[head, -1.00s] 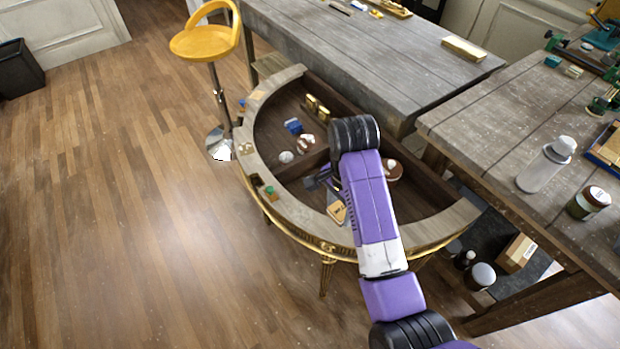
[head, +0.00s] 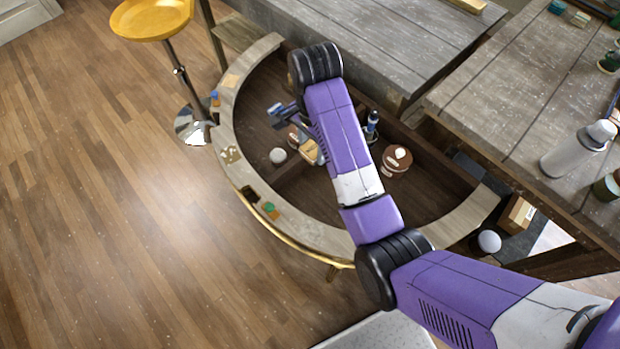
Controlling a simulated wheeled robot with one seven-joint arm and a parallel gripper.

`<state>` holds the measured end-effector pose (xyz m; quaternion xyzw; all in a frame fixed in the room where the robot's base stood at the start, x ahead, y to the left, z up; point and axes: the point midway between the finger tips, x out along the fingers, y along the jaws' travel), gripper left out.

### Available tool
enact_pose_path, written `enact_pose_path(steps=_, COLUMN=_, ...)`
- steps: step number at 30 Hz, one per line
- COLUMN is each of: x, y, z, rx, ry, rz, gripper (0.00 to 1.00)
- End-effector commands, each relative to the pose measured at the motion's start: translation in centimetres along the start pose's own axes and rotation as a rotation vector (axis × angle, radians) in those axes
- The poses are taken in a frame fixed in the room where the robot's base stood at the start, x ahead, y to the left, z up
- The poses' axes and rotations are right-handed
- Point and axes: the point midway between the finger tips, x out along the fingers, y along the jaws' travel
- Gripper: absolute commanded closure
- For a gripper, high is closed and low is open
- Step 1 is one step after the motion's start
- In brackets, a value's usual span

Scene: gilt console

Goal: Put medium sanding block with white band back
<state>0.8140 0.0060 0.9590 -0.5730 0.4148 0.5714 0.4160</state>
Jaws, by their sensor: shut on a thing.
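A tan block (head: 309,152) with a darker mark hangs at the end of my arm, over the inside of the half-round gilt console (head: 300,220). It looks like the sanding block, but a white band cannot be made out. My gripper (head: 306,143) is shut on it, partly hidden by my purple forearm. The block appears above the console's floor, near the divider; its exact height cannot be told.
Inside the console are a white round item (head: 277,155), a brown-and-white round item (head: 397,157) and a blue-topped bottle (head: 372,122). A green item (head: 269,208) sits on the front rim. Grey tables stand behind and right; a yellow stool (head: 150,18) stands left.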

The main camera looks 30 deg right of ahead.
Motion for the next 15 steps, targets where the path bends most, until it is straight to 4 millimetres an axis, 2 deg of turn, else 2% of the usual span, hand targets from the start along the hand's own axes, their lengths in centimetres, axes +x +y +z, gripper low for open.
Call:
enact_pose_path(steps=1, x=1.0, y=0.1, z=-0.2, rx=0.003, ry=0.002, rz=0.001, gripper=0.99)
enact_pose_path(steps=6, x=2.9, y=0.2, z=-0.2, rx=0.004, ry=0.000, rz=0.004, gripper=0.99)
enact_pose_path(steps=15, x=7.7, y=0.3, z=0.1, rx=0.001, ry=-0.003, rz=0.009, gripper=0.99)
